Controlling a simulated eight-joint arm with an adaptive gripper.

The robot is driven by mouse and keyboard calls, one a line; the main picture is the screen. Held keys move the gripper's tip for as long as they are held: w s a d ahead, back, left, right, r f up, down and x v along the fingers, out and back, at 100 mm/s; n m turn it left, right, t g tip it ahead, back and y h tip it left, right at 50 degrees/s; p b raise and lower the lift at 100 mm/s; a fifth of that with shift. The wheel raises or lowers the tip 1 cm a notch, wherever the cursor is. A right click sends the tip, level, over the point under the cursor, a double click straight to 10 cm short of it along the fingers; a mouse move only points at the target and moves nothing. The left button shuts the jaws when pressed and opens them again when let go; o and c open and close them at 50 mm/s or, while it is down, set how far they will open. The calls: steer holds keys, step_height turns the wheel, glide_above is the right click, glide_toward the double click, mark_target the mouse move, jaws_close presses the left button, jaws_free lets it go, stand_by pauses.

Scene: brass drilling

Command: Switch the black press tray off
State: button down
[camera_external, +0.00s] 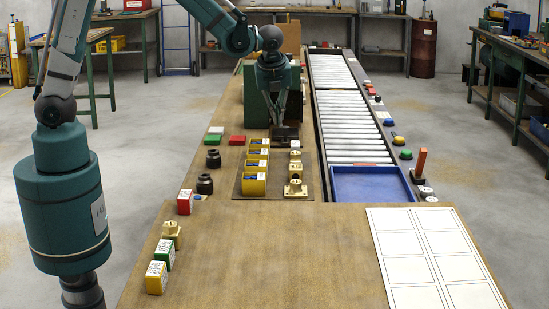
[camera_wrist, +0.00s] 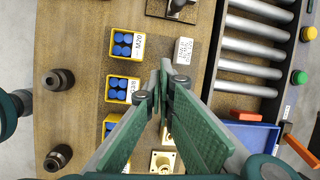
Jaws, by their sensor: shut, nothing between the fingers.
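The black press tray (camera_external: 285,133) sits on the wooden bench below my gripper in the external view, partly hidden by it. In the wrist view a dark tray-like base (camera_wrist: 157,10) with a dark upright part is cut off by the top edge; I take it to be the same tray. My gripper (camera_external: 278,121) points down over the bench near the tray, its fingers shut and empty. In the wrist view the fingertips (camera_wrist: 166,78) meet below the tray. Whether they touch it cannot be told, and the tray's switch state is not clear.
Yellow boxes of blue pieces (camera_external: 255,184) and brass parts (camera_external: 295,188) stand in front of the tray. Black knobs (camera_external: 205,184) are at left. A roller conveyor (camera_external: 350,125) with coloured buttons and a blue bin (camera_external: 368,185) runs along the right. The near bench is mostly clear.

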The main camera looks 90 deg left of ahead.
mark_target(286, 130)
steer(key=shift+m+g, duration=0.4)
steer(key=shift+m, duration=0.4)
steer(key=shift+w+a+f+p, duration=0.15)
steer(key=shift+w+a+f, duration=0.2)
steer(key=shift+a+f, duration=0.55)
steer(key=shift+w+a+f+p, duration=0.15)
steer(key=shift+w+a+f, duration=0.15)
steer(key=shift+a+f, duration=0.5)
steer(key=shift+f, duration=0.15)
steer(key=b+x, duration=0.1)
steer(key=x, duration=0.8)
steer(key=shift+a+f, duration=0.1)
steer(key=a, duration=0.2)
steer(key=shift+a+f+b, duration=0.25)
steer(key=shift+a+b, duration=0.05)
steer(key=shift+b, duration=0.1)
steer(key=shift+a, duration=0.75)
